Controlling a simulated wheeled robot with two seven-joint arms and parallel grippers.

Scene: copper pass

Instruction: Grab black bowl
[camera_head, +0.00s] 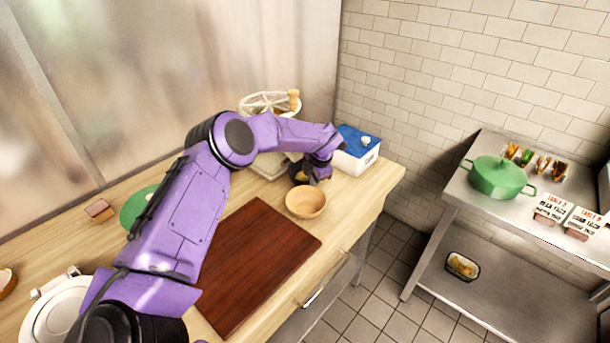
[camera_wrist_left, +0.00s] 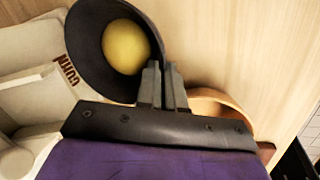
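The black bowl (camera_head: 296,170) is at the back of the wooden counter, partly hidden by my left gripper (camera_head: 318,178). It also shows in the left wrist view (camera_wrist_left: 88,50), with a round yellow item (camera_wrist_left: 126,46) inside. In the wrist view, my left gripper's fingers (camera_wrist_left: 163,84) are close together at the bowl's near rim, one over the inside and one outside, and look shut on the rim. I cannot tell whether the bowl is off the counter. My right gripper is not in view.
A light wooden bowl (camera_head: 306,203) is close beside the gripper. A dark red board (camera_head: 262,262) lies in front. A blue-lidded white box (camera_head: 356,160) stands behind right. A steel table (camera_head: 470,215) with a green pot (camera_head: 498,180) is across the aisle.

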